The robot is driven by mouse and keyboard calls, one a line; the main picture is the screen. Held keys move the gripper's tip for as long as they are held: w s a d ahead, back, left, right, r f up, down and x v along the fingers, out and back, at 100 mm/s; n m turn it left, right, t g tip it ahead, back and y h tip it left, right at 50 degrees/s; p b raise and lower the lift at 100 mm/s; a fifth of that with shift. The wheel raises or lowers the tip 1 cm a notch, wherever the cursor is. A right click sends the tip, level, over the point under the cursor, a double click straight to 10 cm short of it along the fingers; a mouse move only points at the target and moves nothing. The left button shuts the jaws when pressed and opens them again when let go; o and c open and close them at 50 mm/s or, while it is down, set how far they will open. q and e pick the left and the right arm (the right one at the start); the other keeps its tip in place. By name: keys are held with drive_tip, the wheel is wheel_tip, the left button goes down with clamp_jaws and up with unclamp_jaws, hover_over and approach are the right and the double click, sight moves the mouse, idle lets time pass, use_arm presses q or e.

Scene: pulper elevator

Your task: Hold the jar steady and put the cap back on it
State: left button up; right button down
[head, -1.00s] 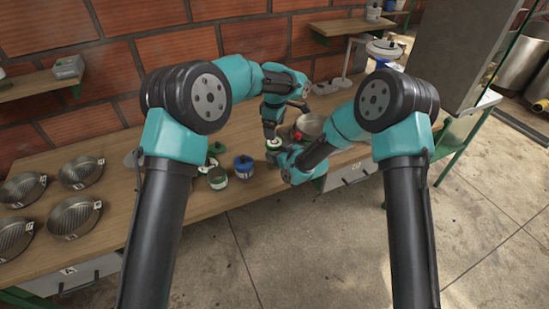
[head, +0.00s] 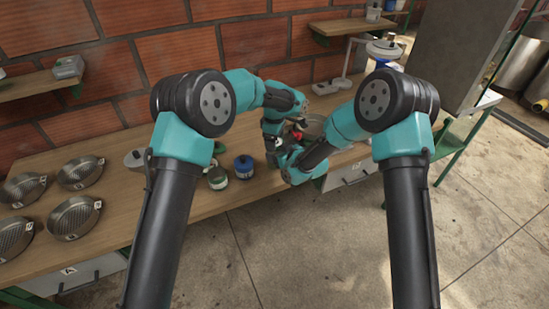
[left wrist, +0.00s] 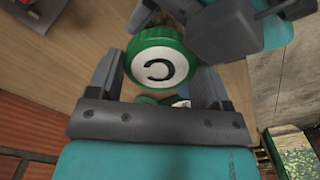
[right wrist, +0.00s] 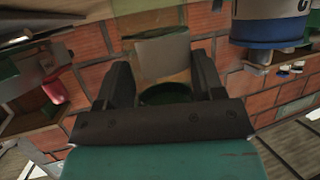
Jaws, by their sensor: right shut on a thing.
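The green cap (left wrist: 160,66), with a white top and a dark letter, lies level between and just beyond my left gripper's fingertips in the left wrist view. My left gripper (left wrist: 156,70) comes from above with its fingers apart, one on each side of the cap; I see no clear grip. My right gripper (right wrist: 162,85) is shut on the jar (right wrist: 160,52), whose pale body shows between its fingers. A dark green round part shows at one end of the jar. The jar is hidden under the cap and arms elsewhere, so I cannot tell how the cap is seated.
A green-marked jar (head: 217,178) and a blue-capped jar (head: 243,168) stand on the bench left of my grippers. Several metal sieves (head: 75,218) lie at the far left. A metal pan (head: 312,125) is behind my grippers. The bench front left of the jars is clear.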

use_arm(q)
drive_tip(key=c, duration=0.3)
drive_tip(key=m, duration=0.5)
drive_tip(key=shift+c, duration=0.2)
drive_tip(key=m, duration=0.4)
drive_tip(key=shift+m, duration=0.3)
drive_tip(key=o, duration=1)
drive_tip(key=shift+r, duration=2.25)
